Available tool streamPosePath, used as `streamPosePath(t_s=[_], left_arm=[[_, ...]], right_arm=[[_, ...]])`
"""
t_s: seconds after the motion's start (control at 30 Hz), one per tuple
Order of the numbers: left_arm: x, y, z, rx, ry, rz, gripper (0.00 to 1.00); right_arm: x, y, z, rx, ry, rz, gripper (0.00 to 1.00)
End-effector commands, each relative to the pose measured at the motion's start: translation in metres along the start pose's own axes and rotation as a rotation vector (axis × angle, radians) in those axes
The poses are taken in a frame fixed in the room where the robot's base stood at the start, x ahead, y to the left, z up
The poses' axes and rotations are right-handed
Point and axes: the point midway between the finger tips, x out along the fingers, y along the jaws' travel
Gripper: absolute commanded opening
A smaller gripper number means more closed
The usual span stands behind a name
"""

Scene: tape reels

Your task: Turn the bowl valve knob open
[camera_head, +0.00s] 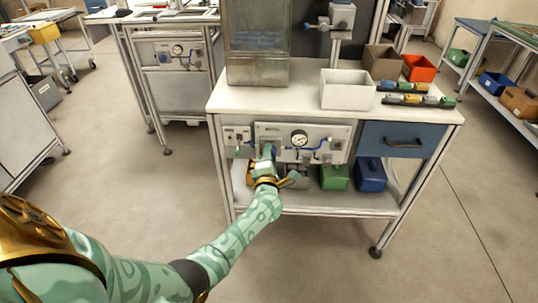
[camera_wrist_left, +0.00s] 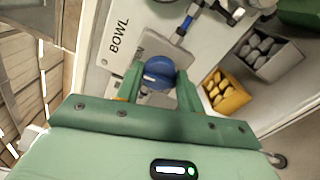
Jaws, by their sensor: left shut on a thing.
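The bowl valve knob (camera_wrist_left: 158,73) is a round blue knob on a pale panel with the label "BOWL" beside it in the left wrist view. My left gripper (camera_wrist_left: 160,82) has its two green fingers on either side of the knob and is shut on it. In the head view my left gripper (camera_head: 267,160) reaches the front panel (camera_head: 318,132) of the bench, and it hides most of the knob there. My right gripper is in neither view.
A gauge (camera_head: 299,138) and blue tubing sit right of the knob. Below is a shelf with a green bin (camera_head: 335,177) and a blue bin (camera_head: 370,176). A white bin (camera_head: 347,90) stands on the bench top (camera_head: 290,97). The floor left of the bench is clear.

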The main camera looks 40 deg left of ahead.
Motion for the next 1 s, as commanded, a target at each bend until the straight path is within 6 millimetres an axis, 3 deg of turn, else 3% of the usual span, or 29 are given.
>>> streamPosePath(t_s=[0.77,0.8,0.83,0.87,1.0], left_arm=[[-0.0008,-0.0020,0.0011,0.099,-0.002,-0.003,0.15],[-0.0008,-0.0020,0.0011,0.099,-0.002,-0.003,0.46],[-0.0008,-0.0020,0.0011,0.099,-0.002,-0.003,0.54],[-0.0008,-0.0019,0.0010,0.099,-0.002,-0.003,0.59],[-0.0005,-0.0014,0.0006,0.099,-0.001,-0.002,0.59]], right_arm=[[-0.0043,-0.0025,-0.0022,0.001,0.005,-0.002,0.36],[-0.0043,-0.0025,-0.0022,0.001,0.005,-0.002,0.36],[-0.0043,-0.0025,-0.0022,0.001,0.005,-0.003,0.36],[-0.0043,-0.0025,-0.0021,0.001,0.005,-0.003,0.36],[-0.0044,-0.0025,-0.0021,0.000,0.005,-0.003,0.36]])
